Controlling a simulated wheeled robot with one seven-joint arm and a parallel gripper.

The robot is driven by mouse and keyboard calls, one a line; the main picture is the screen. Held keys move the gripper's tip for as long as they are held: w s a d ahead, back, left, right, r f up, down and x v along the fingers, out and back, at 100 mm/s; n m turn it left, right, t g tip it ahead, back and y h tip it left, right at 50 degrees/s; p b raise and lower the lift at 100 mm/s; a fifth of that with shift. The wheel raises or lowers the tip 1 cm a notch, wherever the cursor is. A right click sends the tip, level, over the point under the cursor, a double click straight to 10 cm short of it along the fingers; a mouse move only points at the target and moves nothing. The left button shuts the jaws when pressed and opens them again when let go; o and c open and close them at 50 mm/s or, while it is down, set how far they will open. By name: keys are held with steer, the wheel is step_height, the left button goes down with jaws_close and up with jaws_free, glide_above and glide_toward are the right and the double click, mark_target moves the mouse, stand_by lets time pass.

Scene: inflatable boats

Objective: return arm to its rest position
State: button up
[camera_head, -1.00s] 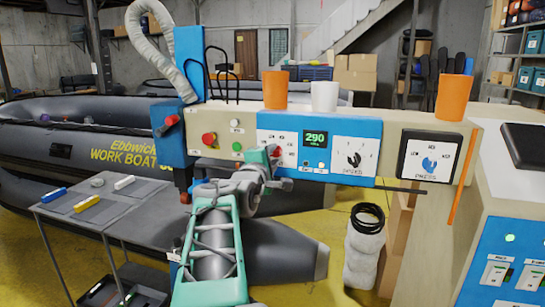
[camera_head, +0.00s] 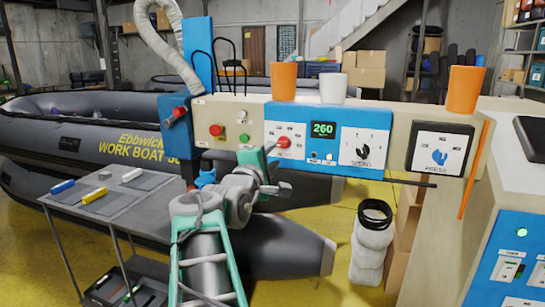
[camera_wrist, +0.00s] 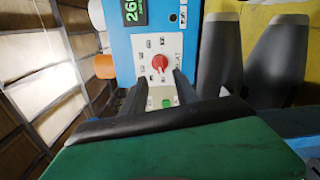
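My arm reaches forward and up from the bottom of the head view. My gripper (camera_head: 272,170) is in front of the blue control panel (camera_head: 300,165), just below and left of its red knob (camera_head: 283,142). In the wrist view, the two dark fingers of my gripper (camera_wrist: 160,92) stand apart with nothing visible between them. I cannot tell how far the fingertips are from the panel.
The grey table (camera_head: 120,205) with small coloured items is left of my arm. Inflatable boats (camera_head: 60,140) lie behind. Orange cups (camera_head: 284,82) and a white cup (camera_head: 333,88) stand on the panel top. A white counter (camera_head: 515,150) is at the right.

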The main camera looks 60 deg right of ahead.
steer(key=w+a+f+m+y, duration=0.1)
steer(key=a+f+m+y, duration=0.3)
steer(key=f, duration=0.5)
steer(key=w+a+f+m+y, duration=0.2)
steer(key=f+m+y, duration=0.1)
steer(key=f+m, duration=0.5)
steer(key=a+f+m+y, duration=0.1)
steer(key=a+f+y, duration=0.5)
steer(key=a+f, duration=0.5)
steer(key=w+a+f+n+y+p, duration=0.1)
steer(key=a+n, duration=0.3)
steer(key=a, duration=1.1)
steer(key=w+a+f+n+y+p, duration=0.1)
steer(key=w+a+n+y, duration=0.2)
steer(key=a, duration=1.3)
steer(key=shift+w+a+n+y, duration=0.2)
steer(key=shift+n+y, duration=0.2)
steer(key=shift+n, duration=0.7)
